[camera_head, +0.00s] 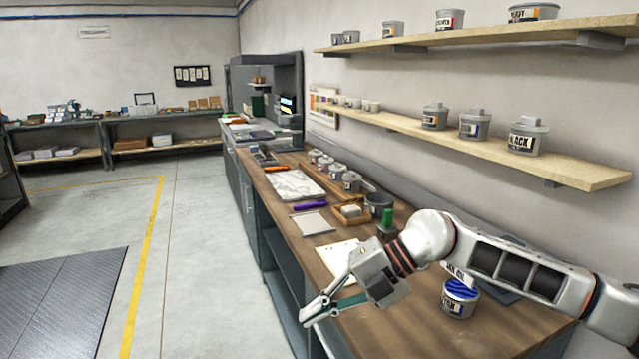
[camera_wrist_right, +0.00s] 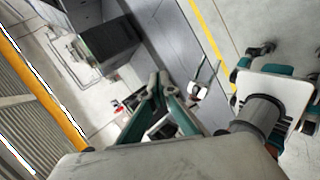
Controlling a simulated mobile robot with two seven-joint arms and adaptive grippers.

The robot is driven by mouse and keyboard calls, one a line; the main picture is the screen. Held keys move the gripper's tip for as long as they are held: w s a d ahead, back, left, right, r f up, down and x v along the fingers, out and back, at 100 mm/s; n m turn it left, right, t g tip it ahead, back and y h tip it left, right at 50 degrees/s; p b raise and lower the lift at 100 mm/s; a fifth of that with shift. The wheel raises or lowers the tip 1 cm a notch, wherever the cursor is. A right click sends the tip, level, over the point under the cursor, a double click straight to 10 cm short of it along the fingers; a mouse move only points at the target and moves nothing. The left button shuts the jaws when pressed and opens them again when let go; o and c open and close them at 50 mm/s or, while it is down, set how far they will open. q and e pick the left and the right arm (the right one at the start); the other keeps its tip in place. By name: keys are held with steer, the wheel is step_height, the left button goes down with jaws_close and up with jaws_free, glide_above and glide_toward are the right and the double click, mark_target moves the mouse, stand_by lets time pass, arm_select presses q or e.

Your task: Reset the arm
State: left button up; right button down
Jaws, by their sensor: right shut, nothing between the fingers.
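My right arm comes in from the right edge of the head view and reaches over the wooden workbench (camera_head: 398,325). Its gripper (camera_head: 304,318) is past the bench's front edge, above the floor side, pointing down to the left. The fingers look closed and hold nothing. In the right wrist view the teal-sided fingers of the right gripper (camera_wrist_right: 158,78) come together at their tips, with floor behind them. My left gripper does not show in the head view.
An ink tin with a blue top (camera_head: 459,299) stands on the bench below my right forearm. A green-topped bottle (camera_head: 387,222), a wooden tray (camera_head: 352,212) and several tins stand further back. Wall shelves (camera_head: 480,135) with tins hang above. The floor (camera_head: 200,230) left of the bench is clear.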

steer(key=s+a+r+m+t+y, duration=0.3)
steer(key=s+a+r+t+y, duration=0.15)
steer(key=a+r+y, duration=0.5)
steer(key=w+d+r+m+t+h, duration=0.25)
steer(key=w+d+m+t, duration=0.35)
steer(key=d+m+t, duration=0.5)
steer(key=d+f+m+t+h, duration=0.3)
steer(key=d+f+m+h, duration=0.9)
steer(key=d+f+h, duration=0.65)
steer(key=s+d+f+m+g+h, duration=0.15)
steer(key=s+d+f+g, duration=0.35)
steer(key=s+d+f, duration=0.5)
steer(key=s+d+f+g+h, duration=0.2)
steer(key=s+d+f+g, duration=0.5)
steer(key=s, duration=0.6)
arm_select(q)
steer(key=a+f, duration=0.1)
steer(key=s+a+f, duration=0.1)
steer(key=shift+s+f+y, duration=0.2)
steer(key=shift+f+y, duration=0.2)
arm_select(e)
steer(key=w+a+f+m+t+y, duration=0.1)
steer(key=a+f+m+t+y, duration=0.2)
steer(key=a+f, duration=1)
step_height(320, 180, down, 4)
steer(key=t+y, duration=0.2)
steer(key=y, duration=0.1)
steer(key=shift+w+a+r, duration=0.2)
steer(key=shift+a+r, duration=0.05)
steer(key=shift+a, duration=0.1)
